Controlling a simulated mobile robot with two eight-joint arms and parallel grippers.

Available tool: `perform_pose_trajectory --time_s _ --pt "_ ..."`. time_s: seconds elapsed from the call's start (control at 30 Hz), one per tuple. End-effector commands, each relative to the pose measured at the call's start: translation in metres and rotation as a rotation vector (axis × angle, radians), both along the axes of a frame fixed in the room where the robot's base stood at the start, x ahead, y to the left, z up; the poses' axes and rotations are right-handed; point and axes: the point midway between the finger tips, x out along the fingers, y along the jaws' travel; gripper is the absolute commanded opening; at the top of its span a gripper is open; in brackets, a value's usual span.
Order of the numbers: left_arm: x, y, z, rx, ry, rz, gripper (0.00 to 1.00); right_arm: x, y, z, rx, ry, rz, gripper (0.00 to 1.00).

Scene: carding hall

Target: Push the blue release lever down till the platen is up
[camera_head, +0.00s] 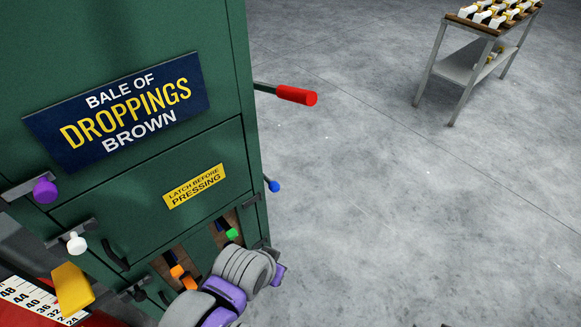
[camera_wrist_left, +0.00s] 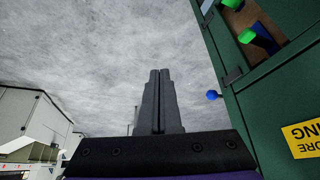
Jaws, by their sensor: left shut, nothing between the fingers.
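The blue release lever (camera_head: 273,186) sticks out from the right side of the green press (camera_head: 150,215), below a red-handled lever. Its blue knob also shows in the left wrist view (camera_wrist_left: 212,95), beside the press edge and right of my fingers. My left gripper (camera_wrist_left: 160,73) is shut and empty, apart from the lever. In the head view its grey and purple arm is low in front of the press, and the fingers cannot be made out. The platen is not visible; the press body hides it. My right gripper is not in view.
A red-handled lever (camera_head: 296,96) juts out right above the blue one. Purple (camera_head: 45,190), white (camera_head: 76,243) and green (camera_head: 232,234) knobs are on the press front. The concrete floor (camera_head: 400,200) right of the press is clear.

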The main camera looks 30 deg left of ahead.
Motion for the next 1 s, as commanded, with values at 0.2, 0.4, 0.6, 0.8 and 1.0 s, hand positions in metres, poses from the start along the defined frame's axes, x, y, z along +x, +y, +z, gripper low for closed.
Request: perform_pose_trajectory --time_s 0.2,0.4,0.6,0.8,1.0 --pt "0.000 0.000 -0.001 0.000 0.000 0.000 0.00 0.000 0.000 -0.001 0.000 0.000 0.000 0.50" --pt "0.000 0.000 0.000 0.000 0.000 0.000 0.00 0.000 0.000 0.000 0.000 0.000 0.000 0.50" --pt "0.009 0.006 -0.001 0.009 0.016 0.066 0.00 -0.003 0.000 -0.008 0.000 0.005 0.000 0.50" --pt "0.061 0.037 0.000 0.073 0.019 0.405 0.00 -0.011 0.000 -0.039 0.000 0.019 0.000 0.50" --pt "0.140 0.066 0.006 0.134 -0.149 0.829 0.00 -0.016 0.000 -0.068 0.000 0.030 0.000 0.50"
